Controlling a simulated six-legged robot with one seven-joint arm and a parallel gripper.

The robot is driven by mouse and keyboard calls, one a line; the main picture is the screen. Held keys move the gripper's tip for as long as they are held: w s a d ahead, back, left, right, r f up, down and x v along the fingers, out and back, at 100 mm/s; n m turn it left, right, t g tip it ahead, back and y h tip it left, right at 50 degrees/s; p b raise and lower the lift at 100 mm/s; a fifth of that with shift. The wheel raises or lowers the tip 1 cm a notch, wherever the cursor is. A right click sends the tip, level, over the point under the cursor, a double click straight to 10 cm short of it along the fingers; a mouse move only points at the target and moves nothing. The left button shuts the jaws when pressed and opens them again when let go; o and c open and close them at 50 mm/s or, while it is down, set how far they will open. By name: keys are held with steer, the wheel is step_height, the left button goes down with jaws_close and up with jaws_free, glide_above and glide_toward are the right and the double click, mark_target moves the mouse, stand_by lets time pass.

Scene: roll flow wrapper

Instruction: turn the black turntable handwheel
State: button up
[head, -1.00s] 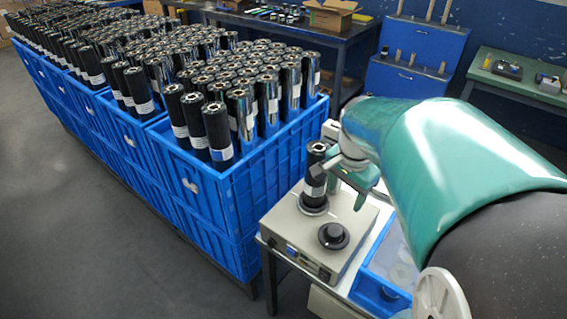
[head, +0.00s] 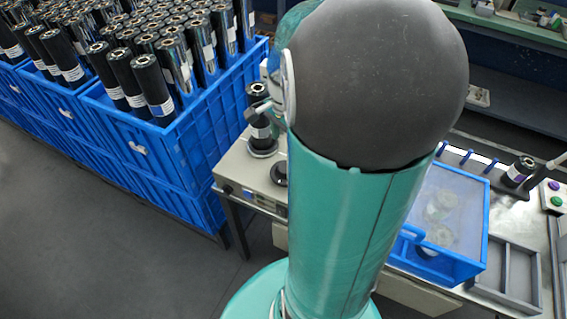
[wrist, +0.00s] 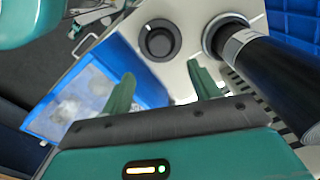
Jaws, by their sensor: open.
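The black turntable handwheel (wrist: 160,40) is a round knob on top of the beige machine (wrist: 193,24). In the head view only part of the handwheel (head: 279,173) shows beside my arm. My gripper (wrist: 163,88) is open and empty in the wrist view. Its two green fingers are spread, and the handwheel lies beyond the gap between them, apart from both. A black roll (wrist: 285,75) with a pale label stands on the machine's round plate, right of the handwheel. It also shows in the head view (head: 259,122). My arm hides most of my gripper there.
A blue tray (head: 474,258) with a clear lid stands right of the machine. Blue crates (head: 190,160) full of upright rolls stand at the left. A roll (head: 519,172) and a button box (head: 553,195) are at the far right. Open floor lies in front.

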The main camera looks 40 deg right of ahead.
mark_target(285, 167)
step_height(285, 167, down, 11)
steer(key=shift+r, duration=0.15)
steer(key=c, duration=1)
